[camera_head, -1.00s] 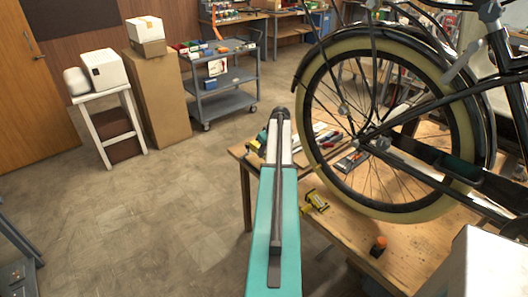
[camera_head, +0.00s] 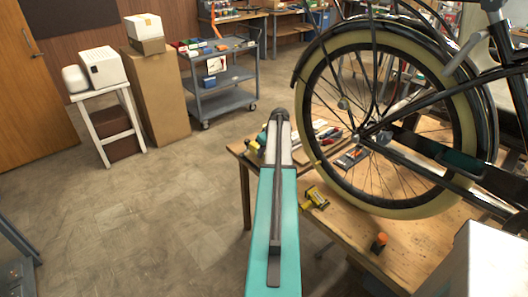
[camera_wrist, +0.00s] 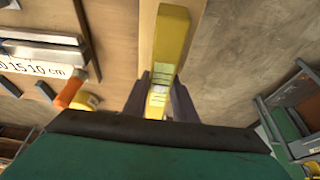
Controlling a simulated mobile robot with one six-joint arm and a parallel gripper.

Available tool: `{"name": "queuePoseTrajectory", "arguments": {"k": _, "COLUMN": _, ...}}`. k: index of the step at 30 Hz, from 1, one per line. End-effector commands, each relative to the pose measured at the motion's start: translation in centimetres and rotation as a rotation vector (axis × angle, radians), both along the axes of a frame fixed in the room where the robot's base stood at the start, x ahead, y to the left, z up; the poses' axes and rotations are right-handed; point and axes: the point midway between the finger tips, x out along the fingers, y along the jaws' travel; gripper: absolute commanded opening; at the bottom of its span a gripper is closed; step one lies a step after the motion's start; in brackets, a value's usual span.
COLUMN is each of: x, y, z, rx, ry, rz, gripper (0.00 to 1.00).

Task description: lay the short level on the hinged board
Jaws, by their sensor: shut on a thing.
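My gripper (camera_wrist: 158,100) is shut on a yellow level (camera_wrist: 171,38) in the wrist view. The level points away from the camera between two dark fingers, and pale markings show on its near part. I cannot tell whether this strip belongs to the hinged board, or whether the level touches the wood. In the head view my teal arm hides the gripper and the level. The hinged board cannot be made out surely there.
A wooden workbench (camera_head: 350,230) carries a bicycle (camera_head: 465,130), a yellow-and-black tool (camera_head: 315,197) and an orange-topped item (camera_head: 379,242). In the wrist view a white scale (camera_wrist: 35,66) and an orange handle (camera_wrist: 70,92) lie to the left.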

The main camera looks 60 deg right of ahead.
Motion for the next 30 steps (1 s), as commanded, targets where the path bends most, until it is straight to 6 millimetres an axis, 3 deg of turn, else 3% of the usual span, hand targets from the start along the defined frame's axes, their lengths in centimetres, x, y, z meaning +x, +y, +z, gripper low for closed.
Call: {"name": "queuePoseTrajectory", "arguments": {"k": 30, "x": 0.02, "y": -0.03, "z": -0.88, "rx": -0.001, "ry": -0.001, "rz": 0.000, "gripper": 0.00}}
